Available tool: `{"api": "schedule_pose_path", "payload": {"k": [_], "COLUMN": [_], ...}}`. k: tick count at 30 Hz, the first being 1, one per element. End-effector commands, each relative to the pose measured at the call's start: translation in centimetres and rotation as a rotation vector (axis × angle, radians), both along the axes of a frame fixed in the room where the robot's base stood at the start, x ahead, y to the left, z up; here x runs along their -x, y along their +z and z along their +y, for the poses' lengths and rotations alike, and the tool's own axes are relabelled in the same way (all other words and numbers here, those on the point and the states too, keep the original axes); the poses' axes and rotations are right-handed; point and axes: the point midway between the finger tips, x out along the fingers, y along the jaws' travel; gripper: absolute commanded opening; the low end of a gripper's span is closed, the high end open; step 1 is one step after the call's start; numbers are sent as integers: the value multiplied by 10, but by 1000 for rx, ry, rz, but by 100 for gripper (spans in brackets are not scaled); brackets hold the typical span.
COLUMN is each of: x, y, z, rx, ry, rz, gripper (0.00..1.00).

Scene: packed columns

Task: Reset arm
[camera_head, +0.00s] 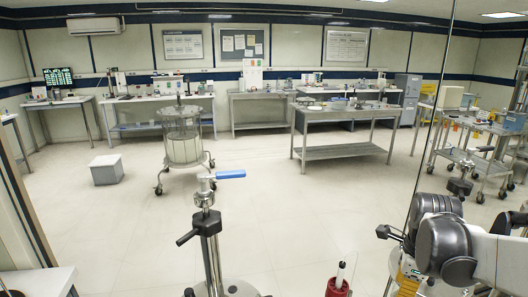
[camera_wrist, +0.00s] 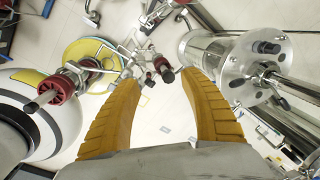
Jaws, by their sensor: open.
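My gripper (camera_wrist: 150,62) shows in the wrist view with two curved, ribbed orange-yellow fingers spread wide apart. It is open, with nothing held between the fingers. Small metal fittings with dark and red knobs (camera_wrist: 160,68) show in the gap between the fingertips; I cannot tell their distance from the fingers. My arm (camera_head: 450,245), with a dark round joint and a white link, is at the lower right of the head view. A yellow part there, at the bottom edge, may be a finger, but most of it is hidden.
In the head view, a steel column with a blue-handled valve (camera_head: 230,174) and a red item (camera_head: 338,288) are close in front. Open floor lies beyond.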

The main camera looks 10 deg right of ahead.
Motion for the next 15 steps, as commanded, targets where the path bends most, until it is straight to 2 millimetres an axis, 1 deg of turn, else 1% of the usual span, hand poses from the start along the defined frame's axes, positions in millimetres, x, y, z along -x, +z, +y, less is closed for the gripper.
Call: {"api": "schedule_pose_path", "payload": {"k": [1,2,3,5,6,8,9,12,15], "x": [4,5,7,12,16,24,29,42,51], "y": [6,11,16,23,26,30,31,32,32], "z": [24,36,53,77,93,116,129,158,178], "rx": [36,64,105,173,223,308,367,515,643], "ry": [184,307,473,720,884,1130,1285,1623,1868], "rz": [-27,-45,-69,-102,-122,-150,-166,-194,-208], "gripper": [52,52,52,52,52,52,52,52,52]}}
